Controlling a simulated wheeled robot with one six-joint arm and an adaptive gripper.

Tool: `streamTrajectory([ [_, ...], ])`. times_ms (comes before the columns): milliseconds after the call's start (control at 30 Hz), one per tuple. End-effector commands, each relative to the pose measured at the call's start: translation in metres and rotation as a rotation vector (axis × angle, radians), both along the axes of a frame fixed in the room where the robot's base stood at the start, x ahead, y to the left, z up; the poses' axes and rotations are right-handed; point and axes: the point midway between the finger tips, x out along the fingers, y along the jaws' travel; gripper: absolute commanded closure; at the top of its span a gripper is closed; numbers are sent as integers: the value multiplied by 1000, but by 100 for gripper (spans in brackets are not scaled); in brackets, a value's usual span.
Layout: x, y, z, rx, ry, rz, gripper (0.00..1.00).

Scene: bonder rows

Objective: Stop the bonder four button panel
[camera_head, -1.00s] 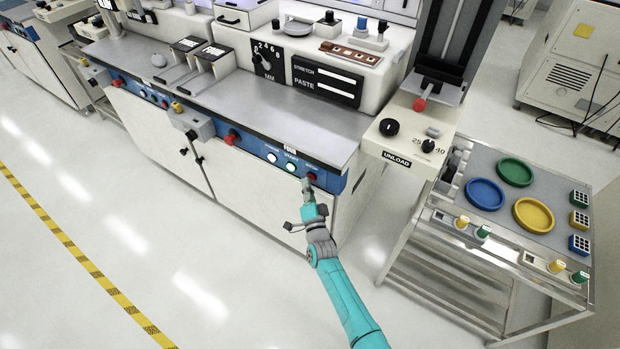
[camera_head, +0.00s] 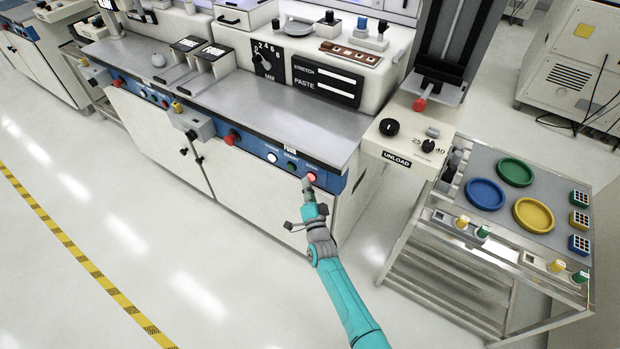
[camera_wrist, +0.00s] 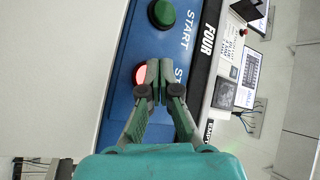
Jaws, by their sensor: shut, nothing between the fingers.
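The blue button panel (camera_head: 258,150) labelled FOUR is on the front of the white bonder. It carries a white button (camera_head: 272,157), a dark green button (camera_head: 292,167) and a lit red button (camera_head: 311,177) at its right end. In the wrist view, the green button (camera_wrist: 163,13) sits beside the word START, and the red button (camera_wrist: 139,76) glows. My gripper (camera_head: 306,184) is shut and empty, with its fingertips at the red button. In the wrist view, my gripper (camera_wrist: 160,68) overlaps the red button's right edge and partly hides its label. I cannot tell whether they touch.
A red knob (camera_head: 231,137) and a grey box (camera_head: 192,125) stick out further left on the bonder front. A metal cart (camera_head: 470,235) with coloured dishes stands at the right, below the UNLOAD unit (camera_head: 408,140). The floor in front is clear.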

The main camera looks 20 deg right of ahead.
Motion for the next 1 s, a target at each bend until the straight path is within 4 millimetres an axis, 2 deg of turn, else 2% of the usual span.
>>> streamTrajectory([
  [233, -7, 10, 0, 1, 0, 1, 100],
  [633, -9, 13, 0, 1, 0, 1, 100],
  [1000, -27, 38, 0, 0, 1, 3, 100],
])
